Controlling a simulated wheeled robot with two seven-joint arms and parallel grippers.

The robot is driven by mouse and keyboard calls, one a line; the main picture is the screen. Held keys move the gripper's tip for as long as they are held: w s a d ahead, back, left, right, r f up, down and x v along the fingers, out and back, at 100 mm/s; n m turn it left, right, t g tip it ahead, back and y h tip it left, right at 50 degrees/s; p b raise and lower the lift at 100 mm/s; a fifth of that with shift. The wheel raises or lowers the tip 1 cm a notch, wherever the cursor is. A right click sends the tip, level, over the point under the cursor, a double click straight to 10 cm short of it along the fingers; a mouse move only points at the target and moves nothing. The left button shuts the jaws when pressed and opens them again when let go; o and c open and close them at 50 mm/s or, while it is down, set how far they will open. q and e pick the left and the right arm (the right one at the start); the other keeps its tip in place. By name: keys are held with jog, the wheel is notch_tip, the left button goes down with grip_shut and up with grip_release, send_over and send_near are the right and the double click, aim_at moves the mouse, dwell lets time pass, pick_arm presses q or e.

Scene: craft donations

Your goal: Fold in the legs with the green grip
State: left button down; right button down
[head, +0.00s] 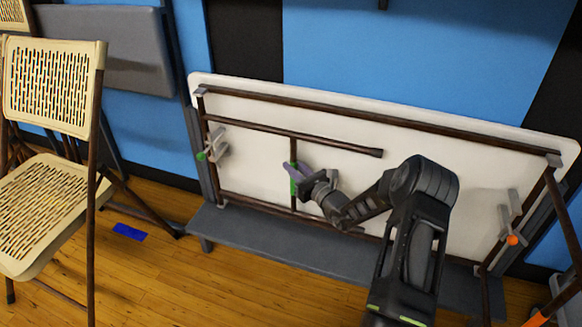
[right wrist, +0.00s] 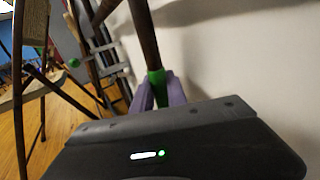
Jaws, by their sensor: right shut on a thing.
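A white folding table (head: 450,160) stands on its long edge, its underside facing me. The dark leg frame with the green grip (head: 293,186) reaches right from the left end, along the underside. Its upper leg (head: 330,143) ends in a dark foot. How close the frame lies to the underside I cannot tell exactly. My right gripper (head: 300,178) is shut on the green grip; its purple fingers also close around it in the right wrist view (right wrist: 157,92). A grey brace with a green knob (head: 201,156) is at the left end. My left gripper is not in view.
The other legs (head: 563,225) stick out toward me at the right end, with an orange grip (head: 537,319) and an orange-knobbed brace (head: 512,240). A grey ledge (head: 290,248) runs under the table. Tan folding chairs (head: 50,180) stand left. Blue tape (head: 130,232) marks the floor.

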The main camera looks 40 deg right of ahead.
jog(key=shift+w+d, duration=0.2)
jog(key=shift+d, duration=0.25)
jog(key=shift+w, duration=0.1)
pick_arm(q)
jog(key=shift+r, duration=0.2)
pick_arm(e)
jog(key=c, duration=1.3)
grip_release()
jog(key=shift+a, duration=0.1)
